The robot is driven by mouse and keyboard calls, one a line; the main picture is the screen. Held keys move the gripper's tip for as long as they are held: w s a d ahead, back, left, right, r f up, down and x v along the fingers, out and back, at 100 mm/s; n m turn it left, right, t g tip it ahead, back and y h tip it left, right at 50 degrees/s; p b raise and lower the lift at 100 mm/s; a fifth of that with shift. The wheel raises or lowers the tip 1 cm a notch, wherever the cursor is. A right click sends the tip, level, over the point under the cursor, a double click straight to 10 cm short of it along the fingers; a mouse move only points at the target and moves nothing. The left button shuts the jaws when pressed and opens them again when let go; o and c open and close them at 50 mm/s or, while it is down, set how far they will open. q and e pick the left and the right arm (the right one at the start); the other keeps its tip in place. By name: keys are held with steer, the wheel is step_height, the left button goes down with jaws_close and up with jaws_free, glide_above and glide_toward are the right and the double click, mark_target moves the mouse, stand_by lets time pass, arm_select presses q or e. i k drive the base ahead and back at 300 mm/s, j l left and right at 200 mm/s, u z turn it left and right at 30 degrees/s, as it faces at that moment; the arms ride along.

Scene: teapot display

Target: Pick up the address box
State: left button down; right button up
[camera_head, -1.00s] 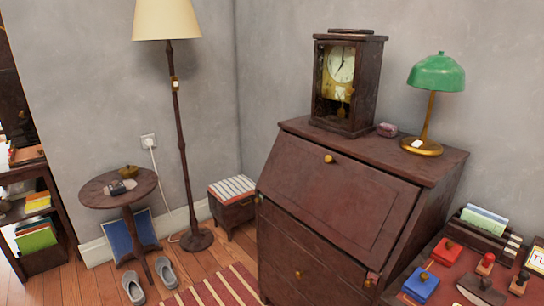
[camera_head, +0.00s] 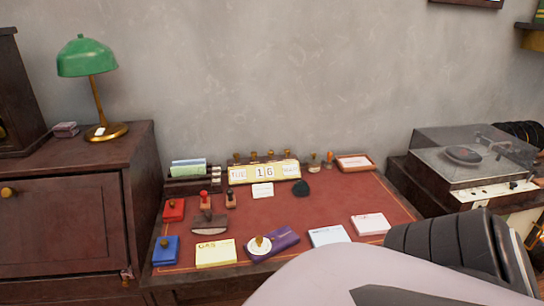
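No box that I can read as labelled "address" shows. On the red-topped desk (camera_head: 350,205) there are a small red box with a brass knob (camera_head: 173,209), a blue box with a brass knob (camera_head: 165,250) and a dark holder with upright cards (camera_head: 190,178). A shallow wooden tray with a pale card (camera_head: 355,163) lies at the back right of the desk. I cannot tell which of these is the address box. Neither of my grippers is in view. Part of my own arm covers the lower right of the picture.
A calendar block (camera_head: 264,172), stamps, a yellow pad (camera_head: 215,253), a purple item (camera_head: 275,243) and white pads crowd the desk. A green lamp (camera_head: 88,60) stands on the cabinet at left. A record player (camera_head: 470,155) stands at right. The desk's middle is fairly clear.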

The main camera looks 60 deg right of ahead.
mark_target(272, 243)
steer(key=z, duration=1.8)
